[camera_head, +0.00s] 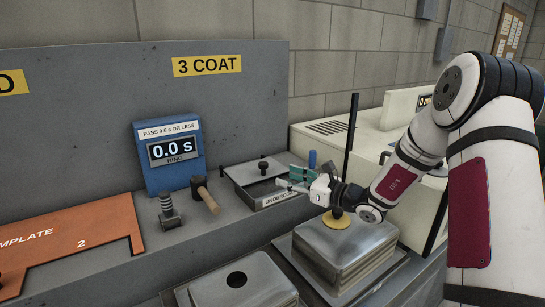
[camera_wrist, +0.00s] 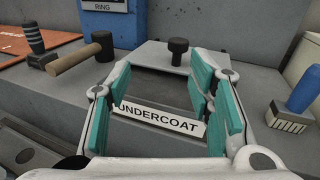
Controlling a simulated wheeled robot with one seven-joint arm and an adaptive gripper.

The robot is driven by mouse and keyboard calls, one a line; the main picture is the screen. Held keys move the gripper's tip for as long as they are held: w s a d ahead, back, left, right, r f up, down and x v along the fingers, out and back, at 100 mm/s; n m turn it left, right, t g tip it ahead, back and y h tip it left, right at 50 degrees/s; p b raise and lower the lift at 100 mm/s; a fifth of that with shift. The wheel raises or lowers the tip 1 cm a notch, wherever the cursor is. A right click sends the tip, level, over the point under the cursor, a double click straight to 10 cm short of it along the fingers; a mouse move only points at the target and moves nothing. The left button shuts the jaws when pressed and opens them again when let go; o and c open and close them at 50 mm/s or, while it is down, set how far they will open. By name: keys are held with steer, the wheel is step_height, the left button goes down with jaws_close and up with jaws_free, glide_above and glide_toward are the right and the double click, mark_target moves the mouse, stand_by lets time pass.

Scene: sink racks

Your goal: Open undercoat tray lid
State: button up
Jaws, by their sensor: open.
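The undercoat tray (camera_head: 240,193) stands on the grey bench, with its white UNDERCOAT label (camera_wrist: 158,117) facing me. Its flat grey lid (camera_wrist: 140,58) has a black knob (camera_wrist: 178,47) and lies at the tray's far part. A dark area shows between lid and label; I cannot tell whether it is the inside or the front wall. My gripper (camera_wrist: 155,82) is open, with teal pads on either side of the label in the wrist view. The knob lies beyond the fingertips, untouched. In the head view my gripper (camera_head: 288,181) is at the tray's right front and hides part of it.
A blue-handled brush (camera_wrist: 300,92) stands right of the tray. A wooden-handled mallet (camera_head: 205,195) and a roller-like tool (camera_head: 167,210) lie to the left, by the blue timer (camera_head: 170,155) reading 0.0 s. A metal sink unit (camera_head: 345,250) and a black post (camera_head: 350,140) are near my arm.

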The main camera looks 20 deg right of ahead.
mark_target(267, 164)
steer(key=shift+m+t+h, duration=0.3)
steer(key=shift+m+t, duration=0.1)
steer(key=shift+m, duration=0.2)
steer(key=x, duration=0.4)
steer(key=d+x, duration=0.1)
steer(key=x, duration=0.3)
steer(key=w+x, duration=0.1)
steer(key=x, duration=0.4)
steer(key=shift+w+d, duration=0.2)
steer(key=shift+d, duration=0.15)
steer(key=shift+c, duration=0.2)
steer(key=shift+w, duration=0.1)
jaws_close()
